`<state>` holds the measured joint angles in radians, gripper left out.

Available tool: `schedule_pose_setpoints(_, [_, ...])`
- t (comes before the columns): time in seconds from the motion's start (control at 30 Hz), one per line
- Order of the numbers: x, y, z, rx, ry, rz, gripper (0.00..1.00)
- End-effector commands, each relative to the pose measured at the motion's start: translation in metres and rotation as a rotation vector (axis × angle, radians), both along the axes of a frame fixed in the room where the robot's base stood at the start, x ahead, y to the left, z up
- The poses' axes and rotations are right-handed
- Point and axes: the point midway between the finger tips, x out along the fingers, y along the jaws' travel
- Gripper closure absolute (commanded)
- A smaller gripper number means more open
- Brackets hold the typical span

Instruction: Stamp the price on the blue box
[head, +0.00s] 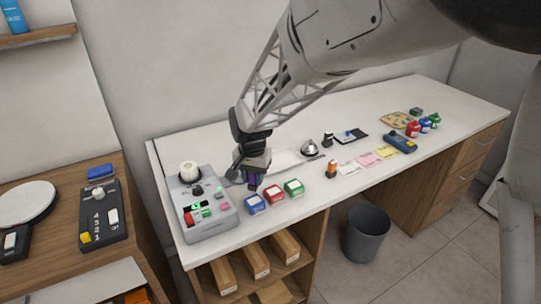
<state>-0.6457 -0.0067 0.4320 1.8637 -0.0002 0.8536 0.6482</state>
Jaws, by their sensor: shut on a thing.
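The blue box (255,205) sits near the front edge of the white counter, leftmost in a row of three small boxes. My gripper (253,172) is above and just behind the blue box, pointing down. It is shut on a small dark purple object (252,182), which looks like a stamp. The fingers and the arm partly hide this object. Its lower end is close to the blue box, and I cannot tell whether they touch.
A red box (274,195) and a green box (294,187) stand right of the blue box. A grey register (207,215) is on the left. An orange-and-black item (331,169), a bell (310,148) and paper notes (367,158) lie farther right.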

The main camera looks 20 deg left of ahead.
Motion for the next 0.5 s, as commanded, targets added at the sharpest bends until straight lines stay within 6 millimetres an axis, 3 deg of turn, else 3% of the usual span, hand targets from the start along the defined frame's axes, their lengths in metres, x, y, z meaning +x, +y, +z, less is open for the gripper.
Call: schedule_pose_setpoints(0.5, [0.0, 0.0, -0.037, 0.0, 0.0, 0.0, 0.85])
